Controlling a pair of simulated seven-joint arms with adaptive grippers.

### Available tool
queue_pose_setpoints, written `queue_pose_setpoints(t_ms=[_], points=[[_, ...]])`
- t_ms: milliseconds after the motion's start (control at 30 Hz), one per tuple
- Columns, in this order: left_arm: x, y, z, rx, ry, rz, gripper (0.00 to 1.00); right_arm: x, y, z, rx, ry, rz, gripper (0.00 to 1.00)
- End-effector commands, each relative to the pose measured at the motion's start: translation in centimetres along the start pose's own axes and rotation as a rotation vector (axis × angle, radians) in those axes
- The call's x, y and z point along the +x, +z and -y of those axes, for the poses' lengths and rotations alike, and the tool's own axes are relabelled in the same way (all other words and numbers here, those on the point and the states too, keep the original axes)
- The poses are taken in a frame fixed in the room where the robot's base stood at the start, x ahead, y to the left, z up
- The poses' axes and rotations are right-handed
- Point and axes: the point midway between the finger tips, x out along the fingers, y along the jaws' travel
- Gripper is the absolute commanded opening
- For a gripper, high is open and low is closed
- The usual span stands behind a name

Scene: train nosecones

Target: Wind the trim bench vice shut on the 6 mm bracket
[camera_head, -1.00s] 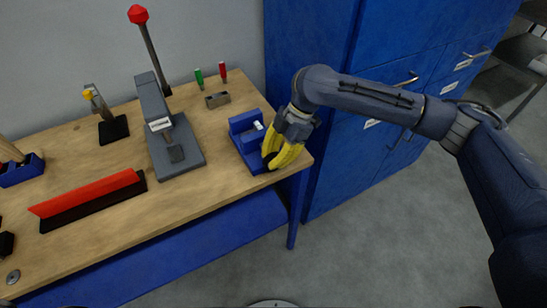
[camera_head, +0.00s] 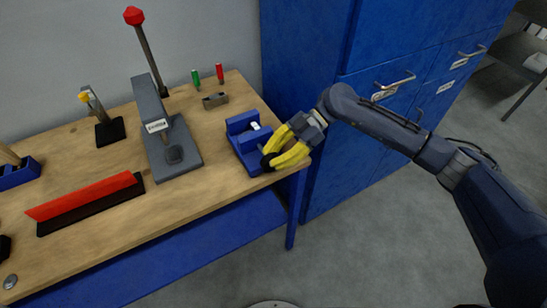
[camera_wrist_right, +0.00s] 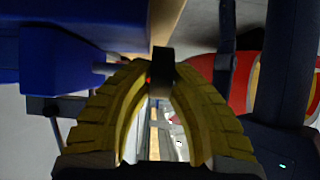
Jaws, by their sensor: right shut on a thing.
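The blue bench vice (camera_head: 238,124) stands at the right end of the wooden bench. A small pale piece (camera_head: 255,126) shows at its jaws; it may be the bracket, but it is too small to tell how firmly it sits. My right gripper (camera_head: 269,159) has yellow fingers and is at the vice's front right, by the bench edge. It is shut on a dark handle part (camera_wrist_right: 163,68), which shows between the fingertips in the right wrist view. The vice's blue body (camera_wrist_right: 75,42) fills the upper left there. My left gripper is out of view.
A grey press (camera_head: 160,130) with a red-knobbed lever stands left of the vice. A small grey block (camera_head: 215,100) and green and red upright tools are behind. A red-and-black strip (camera_head: 88,203) lies at the front. Blue cabinets (camera_head: 320,60) stand close on the right.

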Motion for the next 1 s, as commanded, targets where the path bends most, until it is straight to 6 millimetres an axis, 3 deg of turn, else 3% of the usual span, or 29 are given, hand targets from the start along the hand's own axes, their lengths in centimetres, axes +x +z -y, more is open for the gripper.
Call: queue_pose_setpoints(t_ms=[400,433,600,1000], points=[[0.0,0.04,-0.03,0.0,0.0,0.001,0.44,0.11,0.05,0.07,0.0,-0.003,-0.008,0.0],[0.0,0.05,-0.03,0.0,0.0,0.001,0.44,0.11,0.05,0.07,0.0,-0.003,-0.008,0.2],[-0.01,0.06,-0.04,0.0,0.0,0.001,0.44,0.08,0.03,0.05,0.0,-0.002,-0.008,0.39],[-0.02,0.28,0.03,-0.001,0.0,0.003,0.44,-0.75,0.02,-0.03,0.0,0.001,-0.007,0.42]])
